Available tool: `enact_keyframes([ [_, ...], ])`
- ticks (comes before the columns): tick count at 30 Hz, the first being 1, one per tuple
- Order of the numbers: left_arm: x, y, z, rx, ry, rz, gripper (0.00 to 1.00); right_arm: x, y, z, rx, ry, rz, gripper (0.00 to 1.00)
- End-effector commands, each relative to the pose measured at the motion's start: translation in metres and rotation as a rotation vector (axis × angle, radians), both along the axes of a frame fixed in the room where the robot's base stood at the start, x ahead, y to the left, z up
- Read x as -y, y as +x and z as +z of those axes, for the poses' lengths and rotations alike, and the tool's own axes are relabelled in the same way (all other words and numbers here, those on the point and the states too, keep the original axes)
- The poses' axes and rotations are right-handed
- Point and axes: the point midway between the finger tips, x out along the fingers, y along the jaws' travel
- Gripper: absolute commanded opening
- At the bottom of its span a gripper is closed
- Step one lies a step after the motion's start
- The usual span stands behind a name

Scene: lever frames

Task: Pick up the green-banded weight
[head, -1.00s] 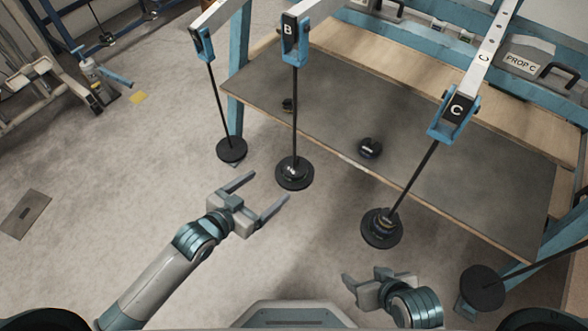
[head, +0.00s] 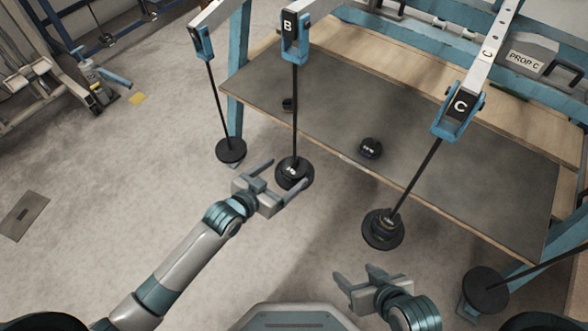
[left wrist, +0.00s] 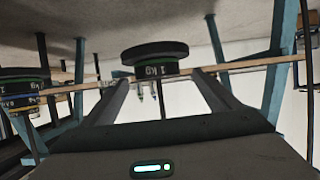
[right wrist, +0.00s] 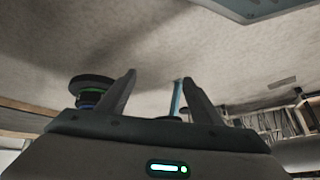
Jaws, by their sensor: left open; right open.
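A dark weight marked 1 kg with a green band (left wrist: 155,68) sits on the round black plate of the hanger under lever B. In the head view the same weight (head: 292,168) is on that plate, its band too small to make out. My left gripper (head: 289,173) is open, its fingers pointing at this hanger with the weight in line between them. In the left wrist view the weight is just beyond the fingertips, and contact is not visible. My right gripper (head: 354,272) is open and empty, below hanger C.
Hanger C (head: 382,232) holds a banded stack, which also shows in the right wrist view (right wrist: 90,92). An empty-looking hanger plate (head: 231,151) hangs left of B. Open floor is at left.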

Motion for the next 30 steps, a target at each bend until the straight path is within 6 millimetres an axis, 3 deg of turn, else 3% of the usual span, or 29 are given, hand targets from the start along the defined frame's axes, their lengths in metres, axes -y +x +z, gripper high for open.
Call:
enact_keyframes([
  [15, 0.031, 0.035, -0.018, 0.0, -0.001, 0.0, 0.83, -0.009, 0.013, 0.007, 0.078, 0.037, 0.005, 0.6],
  [30, 0.031, 0.036, -0.018, 0.0, 0.0, 0.0, 0.83, -0.009, 0.008, 0.004, 0.067, 0.037, 0.006, 0.6],
])
